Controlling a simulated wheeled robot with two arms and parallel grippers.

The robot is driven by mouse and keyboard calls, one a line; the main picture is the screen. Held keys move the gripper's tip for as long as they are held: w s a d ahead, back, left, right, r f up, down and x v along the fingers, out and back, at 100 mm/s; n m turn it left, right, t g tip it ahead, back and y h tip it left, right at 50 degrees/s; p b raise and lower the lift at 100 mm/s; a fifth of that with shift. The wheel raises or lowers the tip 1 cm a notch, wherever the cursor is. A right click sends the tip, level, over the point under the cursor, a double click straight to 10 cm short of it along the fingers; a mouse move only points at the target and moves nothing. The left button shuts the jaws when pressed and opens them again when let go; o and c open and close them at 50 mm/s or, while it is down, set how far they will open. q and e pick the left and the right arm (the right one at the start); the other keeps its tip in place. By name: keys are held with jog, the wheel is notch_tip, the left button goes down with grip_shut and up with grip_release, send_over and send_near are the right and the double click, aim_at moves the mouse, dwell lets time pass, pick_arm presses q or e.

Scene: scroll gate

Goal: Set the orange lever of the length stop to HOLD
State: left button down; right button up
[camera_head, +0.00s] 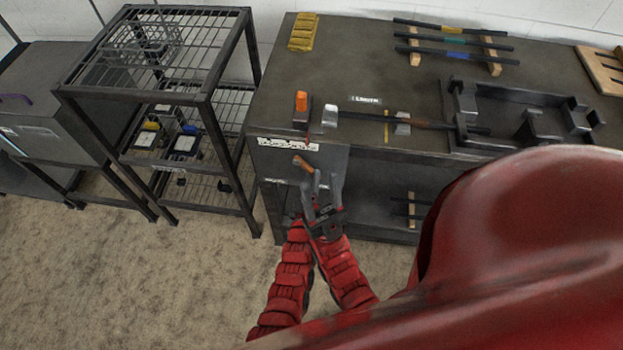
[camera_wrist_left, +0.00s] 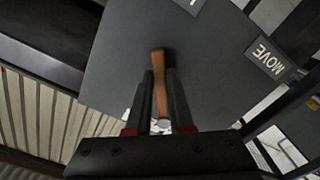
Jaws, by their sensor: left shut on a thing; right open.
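The orange lever (camera_head: 303,163) sits on the dark front panel of the workbench (camera_head: 330,165), just below a white label strip (camera_head: 288,144). My left gripper (camera_head: 318,185) reaches up to it from below. In the left wrist view the lever (camera_wrist_left: 160,82) lies between the two fingers (camera_wrist_left: 162,98), which are shut on it. A MOVE label (camera_wrist_left: 265,57) shows to the right of the lever on the panel. A second label (camera_wrist_left: 190,3) is cut off at the top edge and cannot be read. My right gripper is not in view.
On the bench top (camera_head: 375,60) stand an orange-topped block (camera_head: 301,104), a long bar (camera_head: 400,122) and a dark fixture (camera_head: 530,105). Coloured rods (camera_head: 455,42) lie at the back. A wire rack (camera_head: 165,100) stands left. My own red body covers the lower right.

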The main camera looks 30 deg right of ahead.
pick_arm(q)
jog(key=c, duration=0.8)
grip_release()
jog(key=p+v, duration=0.6)
jog(key=v, duration=1.1)
jog(key=shift+s, duration=0.2)
jog(key=shift+a, duration=0.15)
